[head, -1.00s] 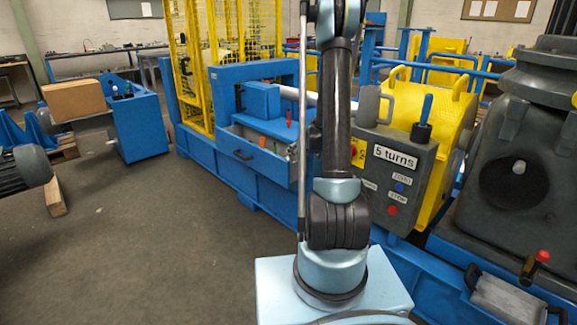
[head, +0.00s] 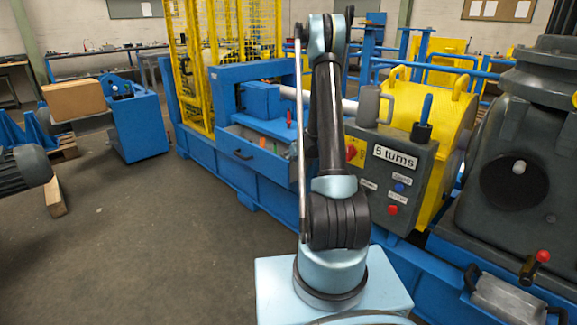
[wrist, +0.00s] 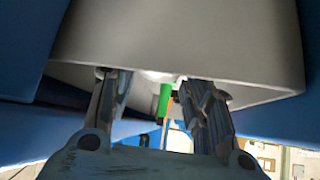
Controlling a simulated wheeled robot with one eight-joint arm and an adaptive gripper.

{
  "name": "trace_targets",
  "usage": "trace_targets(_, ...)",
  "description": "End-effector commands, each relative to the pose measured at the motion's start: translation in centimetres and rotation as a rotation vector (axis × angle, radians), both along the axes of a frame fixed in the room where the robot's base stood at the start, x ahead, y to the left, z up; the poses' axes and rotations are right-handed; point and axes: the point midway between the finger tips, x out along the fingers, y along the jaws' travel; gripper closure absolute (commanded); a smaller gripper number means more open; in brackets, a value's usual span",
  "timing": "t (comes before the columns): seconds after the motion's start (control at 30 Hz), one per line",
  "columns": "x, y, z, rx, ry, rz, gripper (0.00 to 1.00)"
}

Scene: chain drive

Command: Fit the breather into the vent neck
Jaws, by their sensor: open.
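My gripper (wrist: 152,80) is open in the wrist view, its two dark fingers apart below a pale grey surface (wrist: 180,45). A green upright piece (wrist: 164,100) shows between the fingers, with a little orange beside it; I see no grip on it. In the head view my arm hides the gripper. I cannot identify the breather or the vent neck for sure. The dark housing (head: 555,130) at right has a round recess with a pale knob (head: 519,167) on its side.
A blue open drawer (head: 255,162) holds small coloured items. A red-knobbed lever (head: 535,262) is at lower right.

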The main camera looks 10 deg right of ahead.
Motion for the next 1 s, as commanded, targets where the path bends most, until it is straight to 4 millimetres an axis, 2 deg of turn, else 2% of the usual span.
trace_targets(0.37, 0.45, 0.17, -0.51, 0.001, 0.0, -0.001, 0.55)
trace_targets(0.5, 0.44, 0.17, -0.5, 0.001, 0.0, -0.001, 0.86)
trace_targets(0.53, 0.44, 0.17, -0.5, 0.001, 0.0, -0.001, 0.9)
trace_targets(0.87, 0.43, 0.18, -0.4, 0.001, 0.0, -0.001, 0.9)
trace_targets(1.0, 0.44, 0.18, 0.32, 0.001, 0.0, -0.001, 0.9)
